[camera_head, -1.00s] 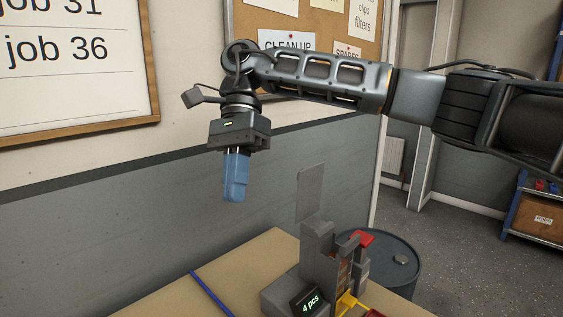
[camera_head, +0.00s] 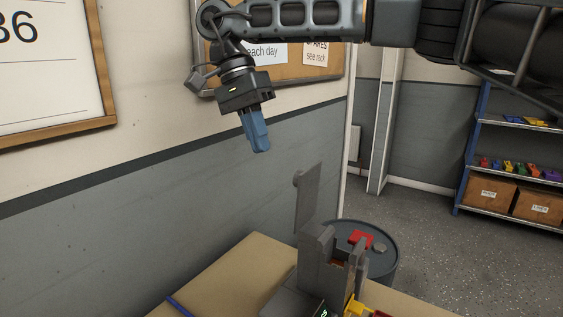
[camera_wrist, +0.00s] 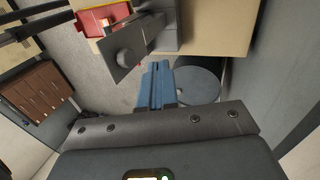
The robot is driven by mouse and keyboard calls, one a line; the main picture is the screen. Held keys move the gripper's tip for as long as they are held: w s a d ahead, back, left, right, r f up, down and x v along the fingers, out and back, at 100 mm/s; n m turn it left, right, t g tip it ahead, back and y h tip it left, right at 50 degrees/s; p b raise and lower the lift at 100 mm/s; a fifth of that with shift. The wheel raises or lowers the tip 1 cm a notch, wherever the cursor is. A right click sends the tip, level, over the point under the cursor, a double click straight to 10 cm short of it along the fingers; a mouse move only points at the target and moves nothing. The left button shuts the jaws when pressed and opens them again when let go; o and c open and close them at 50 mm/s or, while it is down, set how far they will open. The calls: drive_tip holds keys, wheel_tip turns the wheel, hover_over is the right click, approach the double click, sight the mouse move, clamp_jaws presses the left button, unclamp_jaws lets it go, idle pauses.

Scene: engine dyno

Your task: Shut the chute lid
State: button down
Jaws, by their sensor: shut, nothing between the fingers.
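The chute lid (camera_head: 307,197) is a thin grey plate standing upright, raised above the grey chute body (camera_head: 325,263) on the bench. In the wrist view the lid (camera_wrist: 124,52) shows as a dark grey plate with a round knob-like part, just beyond my fingertips and to their left. My gripper (camera_head: 261,147) has blue fingers, pressed together and empty. It hangs in the air above and to the left of the lid, apart from it in the head view. The wrist view shows the shut fingers (camera_wrist: 156,72) close to the lid in the picture; I cannot tell the exact gap.
A tan bench (camera_head: 235,275) carries the chute, with a blue strip at its left. A dark drum (camera_head: 385,262) with a red item on it stands behind. Shelves (camera_head: 520,150) with boxes are at the right. The wall is on the left.

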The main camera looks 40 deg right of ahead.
sight(302, 194)
drive_tip(key=s+d+f+p, duration=0.1)
drive_tip(key=s+f, duration=0.3)
drive_tip(key=s, duration=0.1)
drive_tip(key=shift+s, duration=0.15)
drive_tip(key=shift+d, duration=0.2)
